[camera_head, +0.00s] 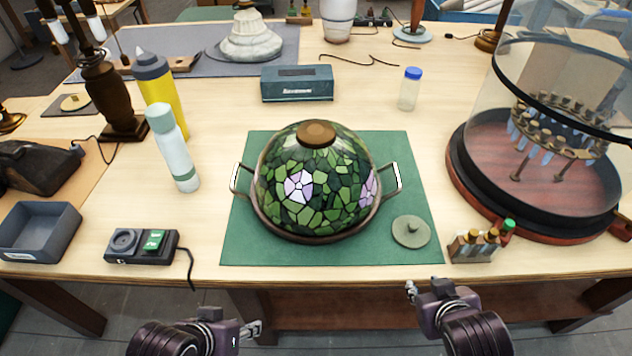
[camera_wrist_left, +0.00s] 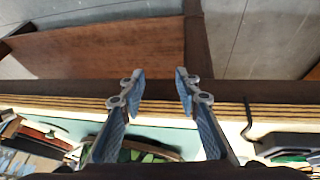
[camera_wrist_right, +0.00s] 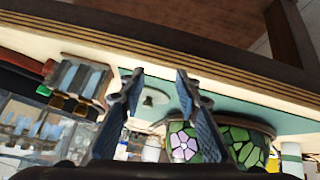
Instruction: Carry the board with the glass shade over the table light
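The glass shade (camera_head: 312,185) is a green mosaic dome with pink-lilac flowers and a brown cap. It sits on a round brown board (camera_head: 300,238) with a metal handle at each side, mostly hidden by the shade. The shade also shows in the right wrist view (camera_wrist_right: 210,142). My left gripper (camera_head: 254,328) is low in front of the table edge, open and empty; its parted fingers show in the left wrist view (camera_wrist_left: 160,82). My right gripper (camera_head: 411,290) is open and empty in front of the table (camera_wrist_right: 157,80). Which thing is the table light, I cannot tell.
A green mat (camera_head: 400,150) lies under the board, with a grey-green disc (camera_head: 411,231) on it. A switch box (camera_head: 142,246) and grey tray (camera_head: 40,232) stand left. A small bottle rack (camera_head: 474,246) and glass-domed stand (camera_head: 545,150) stand right. A teal box (camera_head: 297,83) is behind.

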